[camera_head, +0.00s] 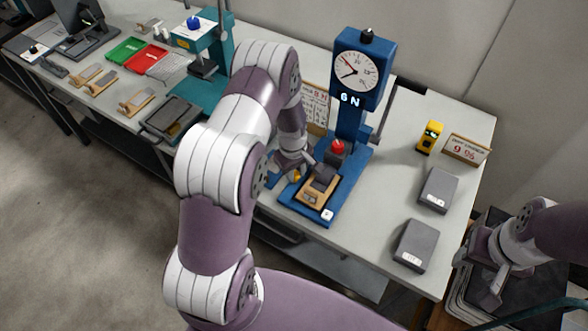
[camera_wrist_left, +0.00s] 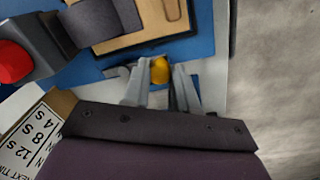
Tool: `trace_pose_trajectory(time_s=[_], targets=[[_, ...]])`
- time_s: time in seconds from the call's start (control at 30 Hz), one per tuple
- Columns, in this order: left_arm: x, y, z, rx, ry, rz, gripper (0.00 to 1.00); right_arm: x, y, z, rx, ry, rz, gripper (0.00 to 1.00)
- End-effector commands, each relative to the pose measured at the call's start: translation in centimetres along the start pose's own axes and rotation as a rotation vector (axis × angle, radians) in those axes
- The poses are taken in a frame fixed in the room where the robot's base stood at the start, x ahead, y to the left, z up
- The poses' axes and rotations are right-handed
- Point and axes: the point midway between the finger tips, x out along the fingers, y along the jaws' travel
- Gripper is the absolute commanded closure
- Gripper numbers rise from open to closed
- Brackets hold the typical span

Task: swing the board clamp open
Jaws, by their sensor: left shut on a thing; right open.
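A blue press stand with a dial has a blue base (camera_head: 327,214). A wooden board (camera_head: 313,204) lies on the base, with a dark grey block (camera_head: 322,179) over it. The board also shows in the left wrist view (camera_wrist_left: 158,18). A yellow knob (camera_wrist_left: 160,70) at the base edge, apparently the clamp's handle, sits between the fingers of my left gripper (camera_wrist_left: 161,88), which is shut on it. In the head view my left gripper (camera_head: 296,172) is beside the base's left side. My right gripper (camera_head: 491,284) is open and empty, low at the right.
Green and red trays (camera_head: 126,50) (camera_head: 150,60) are at the left.

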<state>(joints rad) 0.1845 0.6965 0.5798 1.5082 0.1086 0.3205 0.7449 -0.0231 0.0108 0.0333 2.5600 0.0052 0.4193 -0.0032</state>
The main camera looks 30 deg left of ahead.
Motion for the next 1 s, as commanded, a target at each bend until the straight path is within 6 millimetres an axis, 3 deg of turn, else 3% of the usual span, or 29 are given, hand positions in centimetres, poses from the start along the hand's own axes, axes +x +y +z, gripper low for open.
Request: trace_pose_trajectory(time_s=[0.3, 0.33, 0.4, 0.77, 0.87, 1.0], targets=[[-0.1, 0.1, -0.1, -0.002, 0.002, 0.003, 1.00, 0.0, 0.0, 0.0, 0.000, 0.000, 0.000, 0.49], [-0.1, 0.1, -0.1, -0.002, 0.002, 0.003, 0.70, 0.0, 0.0, 0.0, 0.000, 0.000, 0.000, 0.49], [-0.1, 0.1, -0.1, -0.002, 0.002, 0.002, 0.48, 0.0, 0.0, 0.0, 0.000, 0.000, 0.000, 0.49], [-0.5, 0.1, -0.1, -0.001, 0.002, 0.002, 0.48, 0.1, 0.0, 0.0, 0.000, 0.000, 0.000, 0.49], [-2.1, 0.1, -0.1, -0.001, 0.004, 0.004, 0.48, 0.5, 0.0, 0.1, 0.000, 0.000, 0.000, 0.49], [-5.8, 0.1, -0.1, -0.002, 0.005, 0.006, 0.48, 1.2, 0.0, 0.1, 0.000, 0.000, 0.000, 0.49]])
